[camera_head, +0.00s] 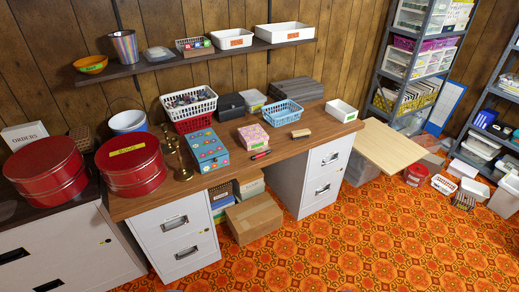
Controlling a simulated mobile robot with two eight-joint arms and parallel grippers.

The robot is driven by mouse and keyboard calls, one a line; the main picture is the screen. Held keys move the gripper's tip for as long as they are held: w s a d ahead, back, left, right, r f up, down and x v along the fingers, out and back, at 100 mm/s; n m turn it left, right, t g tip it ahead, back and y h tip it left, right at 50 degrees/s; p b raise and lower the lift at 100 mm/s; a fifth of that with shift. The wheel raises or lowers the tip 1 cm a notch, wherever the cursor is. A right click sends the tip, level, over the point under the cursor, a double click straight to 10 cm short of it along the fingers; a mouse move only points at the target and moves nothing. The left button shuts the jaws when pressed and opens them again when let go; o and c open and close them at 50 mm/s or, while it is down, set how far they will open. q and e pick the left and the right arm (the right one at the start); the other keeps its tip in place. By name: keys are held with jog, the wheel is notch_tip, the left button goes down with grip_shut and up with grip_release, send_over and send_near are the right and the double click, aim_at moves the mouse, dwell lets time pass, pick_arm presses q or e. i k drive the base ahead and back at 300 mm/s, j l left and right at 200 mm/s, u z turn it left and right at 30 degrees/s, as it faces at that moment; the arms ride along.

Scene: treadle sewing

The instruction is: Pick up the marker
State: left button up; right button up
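A small red and dark elongated object (260,155), which looks like the marker, lies on the wooden desk (232,170) near its front edge. It is too small to be sure of its shape. It lies in front of a pink patterned box (253,137) and to the right of a blue patterned box (208,150).
A small wooden block (300,133) lies right of the pink box. Baskets (283,113) stand behind, and red round tins (134,166) stand at the left. A cardboard box (255,218) sits under the desk. The patterned floor (330,240) in front is clear.

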aim_at(258, 156)
jog(key=i+l+u, duration=0.2)
jog(key=i, duration=0.3)
jog(key=i+l+u, duration=0.2)
jog(key=i+l, duration=0.25)
jog(key=i+l+u, duration=0.25)
jog(key=i+l, duration=0.15)
jog(key=i+l+u, duration=0.2)
jog(key=i+l, duration=0.2)
jog(key=l, duration=0.25)
jog(key=i+l+u, duration=0.2)
jog(key=i+l, duration=0.15)
jog(key=l, duration=0.2)
